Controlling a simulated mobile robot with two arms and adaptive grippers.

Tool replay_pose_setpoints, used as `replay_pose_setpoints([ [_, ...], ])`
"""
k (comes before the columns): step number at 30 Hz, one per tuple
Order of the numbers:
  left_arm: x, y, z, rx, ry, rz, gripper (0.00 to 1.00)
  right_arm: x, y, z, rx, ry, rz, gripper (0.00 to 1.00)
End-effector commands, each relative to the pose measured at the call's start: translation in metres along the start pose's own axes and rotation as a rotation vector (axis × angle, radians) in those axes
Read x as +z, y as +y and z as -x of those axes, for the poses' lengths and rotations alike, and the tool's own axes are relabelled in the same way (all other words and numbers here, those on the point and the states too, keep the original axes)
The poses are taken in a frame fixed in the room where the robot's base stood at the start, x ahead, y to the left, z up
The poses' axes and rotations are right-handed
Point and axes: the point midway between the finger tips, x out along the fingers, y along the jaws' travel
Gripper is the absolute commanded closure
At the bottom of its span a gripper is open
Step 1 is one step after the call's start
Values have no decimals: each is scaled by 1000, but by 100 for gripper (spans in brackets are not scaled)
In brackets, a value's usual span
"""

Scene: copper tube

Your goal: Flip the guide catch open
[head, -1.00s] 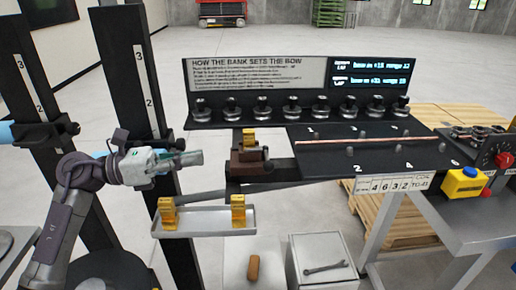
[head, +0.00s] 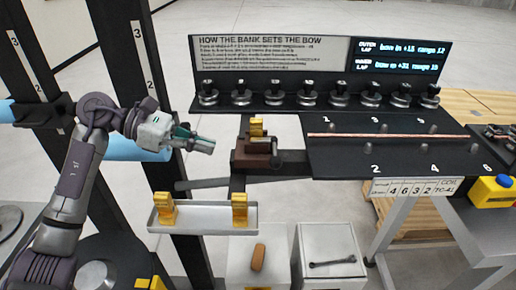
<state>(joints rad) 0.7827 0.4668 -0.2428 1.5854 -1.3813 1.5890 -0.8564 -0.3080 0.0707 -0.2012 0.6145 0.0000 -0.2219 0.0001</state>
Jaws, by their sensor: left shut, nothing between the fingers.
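A brown guide block (head: 252,158) sits on a dark arm left of the black plate, with a brass guide piece (head: 257,130) upright on top. A small dark bar lies across the block's right side; I cannot tell for sure whether it is the catch or how it is set. My left gripper (head: 208,146) is shut and empty. In the picture it is just left of the block, pointing right, with a visible gap. My right gripper is not in view.
A black plate (head: 390,160) with pegs carries a thin copper tube (head: 400,135). A row of knobs stands behind it. A grey tray (head: 203,222) with two brass pieces hangs below the block. A wrench (head: 332,263) lies on a grey box at the bottom.

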Motion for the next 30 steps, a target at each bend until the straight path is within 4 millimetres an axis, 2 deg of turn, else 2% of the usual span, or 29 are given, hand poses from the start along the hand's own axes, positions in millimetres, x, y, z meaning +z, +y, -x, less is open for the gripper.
replay_pose_setpoints([
  [1, 5, -1, -10, -6, -4, 1, 100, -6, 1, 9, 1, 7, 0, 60],
  [6, 6, -2, -47, -6, -4, 2, 100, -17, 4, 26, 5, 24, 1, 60],
  [11, 6, -2, -79, -5, -5, 2, 100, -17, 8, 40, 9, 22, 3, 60],
  [15, 18, -1, -97, -3, -4, 1, 100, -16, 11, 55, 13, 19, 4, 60],
  [21, 23, -1, -110, -1, -2, 1, 100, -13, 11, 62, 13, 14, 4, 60],
  [30, 22, 0, -112, -1, -1, 1, 100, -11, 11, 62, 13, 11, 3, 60],
])
